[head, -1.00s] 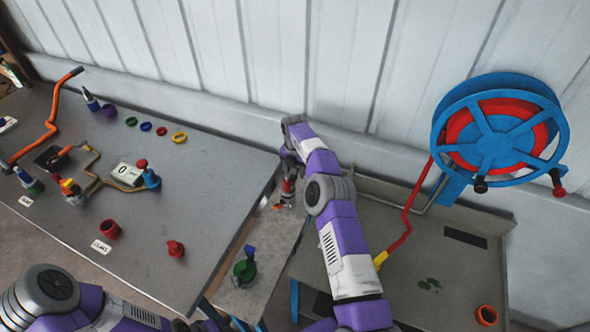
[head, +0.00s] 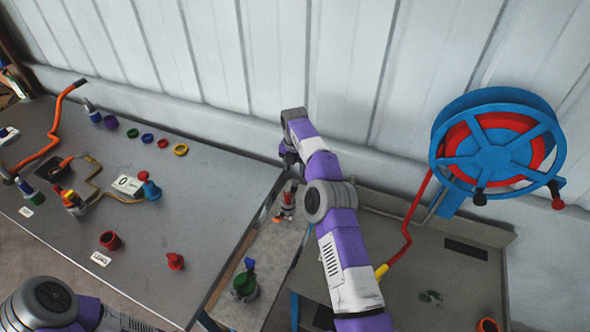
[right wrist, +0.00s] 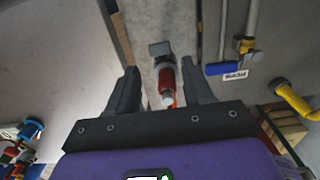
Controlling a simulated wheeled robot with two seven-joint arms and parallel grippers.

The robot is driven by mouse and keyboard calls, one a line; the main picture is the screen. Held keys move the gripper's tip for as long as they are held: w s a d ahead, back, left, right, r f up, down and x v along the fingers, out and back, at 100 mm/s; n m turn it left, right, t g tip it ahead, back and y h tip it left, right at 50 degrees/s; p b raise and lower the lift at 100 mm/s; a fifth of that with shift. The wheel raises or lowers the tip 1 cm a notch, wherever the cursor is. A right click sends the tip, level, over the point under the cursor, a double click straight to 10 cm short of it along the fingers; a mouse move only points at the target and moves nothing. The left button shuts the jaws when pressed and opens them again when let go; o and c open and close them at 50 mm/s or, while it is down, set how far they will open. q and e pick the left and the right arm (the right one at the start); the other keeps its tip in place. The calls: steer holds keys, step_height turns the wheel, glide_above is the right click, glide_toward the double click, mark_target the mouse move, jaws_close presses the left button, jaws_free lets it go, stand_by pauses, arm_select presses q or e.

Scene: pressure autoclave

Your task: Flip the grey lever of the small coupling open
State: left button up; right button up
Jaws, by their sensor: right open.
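The small coupling (head: 287,202) stands on the narrow grey strip right of the left bench, with red and pale parts. In the right wrist view the coupling (right wrist: 167,82) has a red and white body and a grey block (right wrist: 160,48) at its far end, which may be the lever. How far the lever is turned I cannot tell. My right gripper (right wrist: 160,68) is open and empty, its two dark fingers either side of the coupling in that view; contact is not visible. My left gripper is out of view.
A green and blue fitting (head: 245,281) stands nearer on the same strip. The left bench (head: 200,220) carries a red cup (head: 110,240), a red knob (head: 176,261) and pipes. A blue-handled valve (right wrist: 225,68) lies right of the coupling.

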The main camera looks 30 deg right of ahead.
steer(key=shift+d, duration=0.1)
steer(key=c, duration=0.4)
steer(key=m, duration=0.1)
steer(key=m+b, duration=0.1)
steer(key=shift+w+d+r+m+t, duration=0.1)
steer(key=shift+d+r+m+t, duration=0.2)
steer(key=shift+d+m+t, duration=0.1)
steer(key=c, duration=0.5)
steer(key=m, duration=0.1)
steer(key=m+b, duration=0.1)
steer(key=r+m+t+b, duration=0.1)
steer(key=m, duration=0.1)
steer(key=shift+s+d+h, duration=0.25)
steer(key=shift+h, duration=0.15)
jaws_close()
steer(key=m+t+b, duration=0.4)
steer(key=m+b, duration=0.1)
steer(key=m, duration=0.7)
glide_toward(292, 186)
steer(key=x, duration=0.5)
steer(key=shift+w+f+b, duration=0.1)
steer(key=shift+f+b, duration=0.05)
steer(key=shift+b, duration=0.15)
